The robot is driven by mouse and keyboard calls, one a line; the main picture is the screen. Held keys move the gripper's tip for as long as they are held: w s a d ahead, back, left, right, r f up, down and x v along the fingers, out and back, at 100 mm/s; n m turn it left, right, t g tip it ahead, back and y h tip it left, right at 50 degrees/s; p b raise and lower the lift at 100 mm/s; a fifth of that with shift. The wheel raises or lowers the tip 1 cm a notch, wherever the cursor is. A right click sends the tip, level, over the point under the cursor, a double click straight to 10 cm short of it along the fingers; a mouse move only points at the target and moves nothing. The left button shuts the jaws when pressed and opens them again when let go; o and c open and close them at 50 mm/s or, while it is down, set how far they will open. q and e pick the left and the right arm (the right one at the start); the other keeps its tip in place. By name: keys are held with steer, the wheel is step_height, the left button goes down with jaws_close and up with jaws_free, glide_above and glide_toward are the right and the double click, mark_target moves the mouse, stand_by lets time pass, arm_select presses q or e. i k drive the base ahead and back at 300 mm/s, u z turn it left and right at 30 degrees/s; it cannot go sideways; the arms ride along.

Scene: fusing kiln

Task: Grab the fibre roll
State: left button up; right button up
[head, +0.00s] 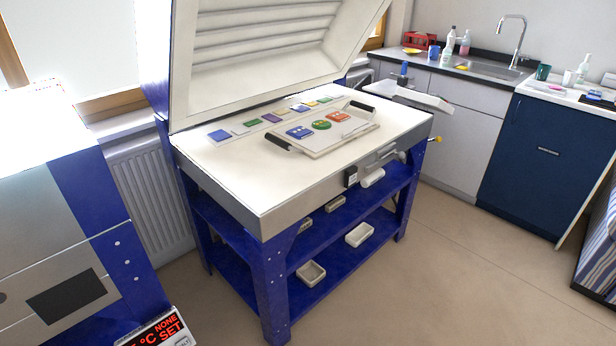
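A white roll (372,178), which looks like the fibre roll, lies on the upper blue shelf (335,222) under the open kiln, toward its right end. It sits close below the kiln's front edge, near the latch. Neither of my grippers is in view.
The kiln bed (235,178) holds a board with handles (320,140) bearing coloured pieces. The raised lid (260,50) stands above it. Small trays (311,273) sit on the lower shelf. A blue-and-grey cabinet (60,230) stands at left. Floor (440,270) at front right is clear.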

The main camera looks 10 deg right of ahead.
mark_target(370, 180)
steer(key=u, duration=0.4)
steer(key=i, duration=0.5)
steer(key=z, duration=2.25)
steer(key=i, duration=3)
steer(key=u, duration=4.05)
